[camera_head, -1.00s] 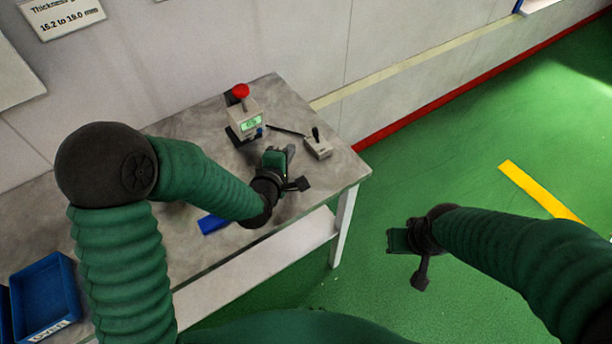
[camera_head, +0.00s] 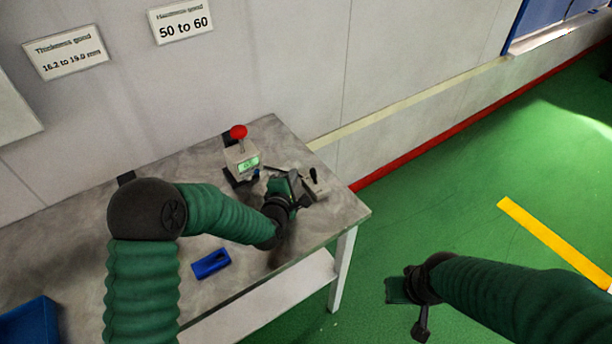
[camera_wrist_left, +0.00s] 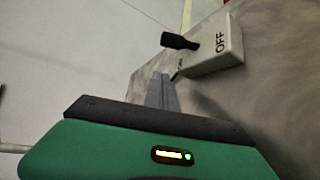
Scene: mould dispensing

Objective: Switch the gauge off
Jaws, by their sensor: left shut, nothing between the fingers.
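The gauge (camera_head: 242,160) is a pale box with a red knob on top and a lit green display, on the grey table. A small pale switch box (camera_head: 319,191) with a black lever (camera_head: 313,175) sits to its right, joined by a dark cable. In the left wrist view the box (camera_wrist_left: 222,50) bears the word OFF and its black lever (camera_wrist_left: 180,41) sticks out to the left. My left gripper (camera_head: 297,184) is shut and empty, its fingertips (camera_wrist_left: 162,88) close beside the box, contact unclear. My right gripper (camera_head: 394,290) hangs over the floor; its fingers are unclear.
A blue block-like object (camera_head: 211,263) lies on the table (camera_head: 330,222) near its front edge. A blue bin (camera_head: 30,322) is at the lower left. The wall with two signs stands behind the table; green floor is open to the right.

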